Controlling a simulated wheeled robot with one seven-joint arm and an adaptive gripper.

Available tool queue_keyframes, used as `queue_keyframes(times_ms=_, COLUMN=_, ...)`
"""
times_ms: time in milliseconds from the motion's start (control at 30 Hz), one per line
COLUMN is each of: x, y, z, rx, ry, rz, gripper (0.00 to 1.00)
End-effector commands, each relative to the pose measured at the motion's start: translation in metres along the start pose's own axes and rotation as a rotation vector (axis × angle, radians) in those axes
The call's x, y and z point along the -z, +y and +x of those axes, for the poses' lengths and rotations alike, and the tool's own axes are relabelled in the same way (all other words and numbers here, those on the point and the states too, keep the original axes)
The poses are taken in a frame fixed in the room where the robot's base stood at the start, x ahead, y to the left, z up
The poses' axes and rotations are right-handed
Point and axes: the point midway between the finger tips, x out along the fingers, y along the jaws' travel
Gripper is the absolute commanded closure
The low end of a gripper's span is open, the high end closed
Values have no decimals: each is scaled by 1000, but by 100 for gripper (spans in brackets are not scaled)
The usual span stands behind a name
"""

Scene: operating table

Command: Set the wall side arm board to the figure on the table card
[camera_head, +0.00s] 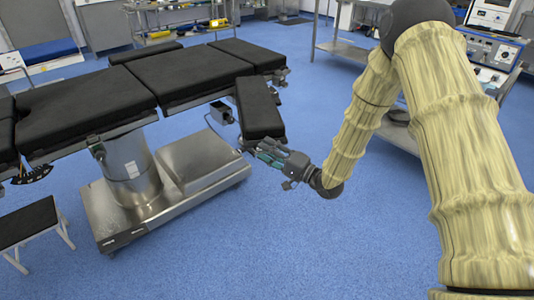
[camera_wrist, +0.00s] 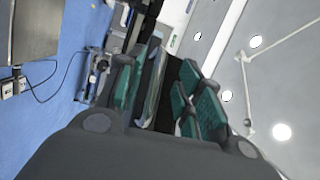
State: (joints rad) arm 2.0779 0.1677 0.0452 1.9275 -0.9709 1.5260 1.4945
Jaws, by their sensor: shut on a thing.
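The operating table (camera_head: 85,92) has black pads over metal side rails. A black arm board (camera_head: 260,105) sticks out from its near side, toward my arm. Another black pad (camera_head: 145,52) lies along the far side; I cannot tell which board is the wall side one. My gripper (camera_head: 266,152), with green finger pads, is at the outer end of the near board. In the wrist view my gripper (camera_wrist: 160,78) is shut on the board's end, a dark and silvery edge between the fingers. No figure on a table card can be read.
The table's steel base (camera_head: 205,165) stands left of my gripper. A black-topped step stool (camera_head: 27,222) is at the lower left. A steel trolley (camera_head: 345,50) and equipment (camera_head: 490,50) stand at the back right. Blue floor is clear in front.

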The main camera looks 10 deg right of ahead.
Motion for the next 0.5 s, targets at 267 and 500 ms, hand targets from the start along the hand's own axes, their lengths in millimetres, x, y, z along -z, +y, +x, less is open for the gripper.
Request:
queue_keyframes(times_ms=267, x=-1, y=2, z=-1, rx=-2, ry=0, rz=2, gripper=70)
queue_keyframes(times_ms=500, x=-1, y=4, z=-2, rx=-6, ry=0, rz=4, gripper=70)
